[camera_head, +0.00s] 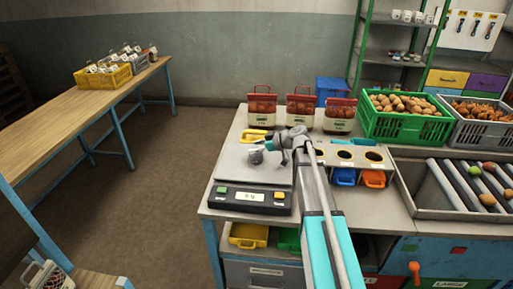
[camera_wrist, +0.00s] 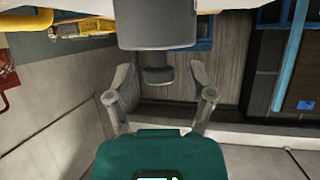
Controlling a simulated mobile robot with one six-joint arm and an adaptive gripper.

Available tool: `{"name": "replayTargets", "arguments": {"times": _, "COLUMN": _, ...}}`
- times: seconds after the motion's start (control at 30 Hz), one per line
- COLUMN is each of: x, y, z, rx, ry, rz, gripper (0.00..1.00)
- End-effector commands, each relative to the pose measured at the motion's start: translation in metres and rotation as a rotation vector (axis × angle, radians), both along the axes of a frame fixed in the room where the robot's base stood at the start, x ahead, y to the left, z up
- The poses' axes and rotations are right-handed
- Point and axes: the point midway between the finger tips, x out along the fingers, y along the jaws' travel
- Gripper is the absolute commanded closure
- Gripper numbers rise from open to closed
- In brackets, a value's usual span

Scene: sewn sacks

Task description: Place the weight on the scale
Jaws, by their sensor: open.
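The scale (camera_head: 234,172) stands at the bench's left end, with a flat grey pan and a dark front panel with a lit display, too small to read. A small grey metal weight (camera_head: 256,156) shows over the far part of the pan; I cannot tell if it rests on it. It also shows in the wrist view as a wide cylinder with a narrower knob (camera_wrist: 158,75). My gripper (camera_head: 271,147) is just right of the weight. In the wrist view my gripper (camera_wrist: 161,95) has its fingers spread wide, one on each side of the knob, with visible gaps.
Three red-and-white sacks (camera_head: 301,108) stand behind the scale. A green crate (camera_head: 376,123) and a grey crate (camera_head: 454,134) hold produce at the back right. A holder with round openings (camera_head: 340,153) is right of my arm, and rollers (camera_head: 453,184) lie further right.

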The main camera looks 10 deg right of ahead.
Motion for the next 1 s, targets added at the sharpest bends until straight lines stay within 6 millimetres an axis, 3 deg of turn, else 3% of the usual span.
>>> {"name": "replayTargets", "arguments": {"times": 0.37, "x": -0.003, "y": -0.006, "z": 0.007, "rx": 0.0, "ry": 0.0, "rz": -0.001, "gripper": 0.31}}
{"name": "replayTargets", "arguments": {"times": 1.0, "x": -0.046, "y": -0.078, "z": 0.049, "rx": 0.001, "ry": 0.0, "rz": -0.002, "gripper": 0.31}}
